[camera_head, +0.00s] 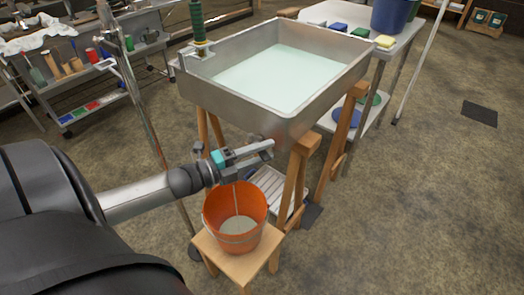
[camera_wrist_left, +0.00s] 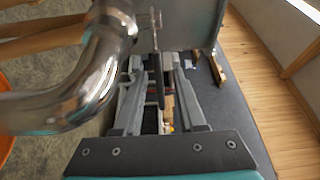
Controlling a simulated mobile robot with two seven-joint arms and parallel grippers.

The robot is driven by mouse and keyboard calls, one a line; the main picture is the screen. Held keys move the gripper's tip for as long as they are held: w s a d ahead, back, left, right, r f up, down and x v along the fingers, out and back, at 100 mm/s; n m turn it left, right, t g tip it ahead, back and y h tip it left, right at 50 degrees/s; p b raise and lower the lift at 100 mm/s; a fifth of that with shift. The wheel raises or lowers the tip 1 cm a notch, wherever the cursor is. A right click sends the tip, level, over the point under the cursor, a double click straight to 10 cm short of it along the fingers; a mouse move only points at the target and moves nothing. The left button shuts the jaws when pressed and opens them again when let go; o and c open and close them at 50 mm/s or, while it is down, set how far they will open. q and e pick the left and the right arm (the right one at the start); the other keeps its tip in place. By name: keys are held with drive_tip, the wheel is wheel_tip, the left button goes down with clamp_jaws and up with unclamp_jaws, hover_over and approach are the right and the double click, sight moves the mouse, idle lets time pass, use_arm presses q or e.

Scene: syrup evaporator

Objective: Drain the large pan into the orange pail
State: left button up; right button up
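The large pan (camera_head: 318,108) is a grey metal box on a wooden stand, holding pale greenish liquid (camera_head: 280,75). The orange pail (camera_head: 221,205) stands upright on a small wooden stool (camera_head: 213,253) below the pan's front corner; something pale shows inside it. A thin pale line hangs above its middle; I cannot tell if it is liquid. My left gripper (camera_head: 262,150) is above the pail, by the pan's front. In the left wrist view, its open fingers (camera_wrist_left: 158,100) lie either side of a dark lever (camera_wrist_left: 158,80), beside a shiny bent pipe (camera_wrist_left: 85,95). My right gripper is out of view.
A tall metal pole (camera_head: 140,85) stands left of the pail. A wooden stand leg (camera_head: 297,180) is close to the pail's right. A table (camera_head: 402,45) with a blue bucket (camera_head: 390,15) and sponges is behind.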

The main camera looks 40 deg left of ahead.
use_arm(q)
drive_tip(key=shift+s+a, duration=0.1)
drive_tip(key=shift+s, duration=0.1)
drive_tip(key=p+v, duration=0.4)
drive_tip(key=v, duration=1.1)
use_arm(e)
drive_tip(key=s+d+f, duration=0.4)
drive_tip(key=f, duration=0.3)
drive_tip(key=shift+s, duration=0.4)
use_arm(q)
drive_tip(key=shift+w, duration=0.1)
drive_tip(key=shift+c, duration=0.2)
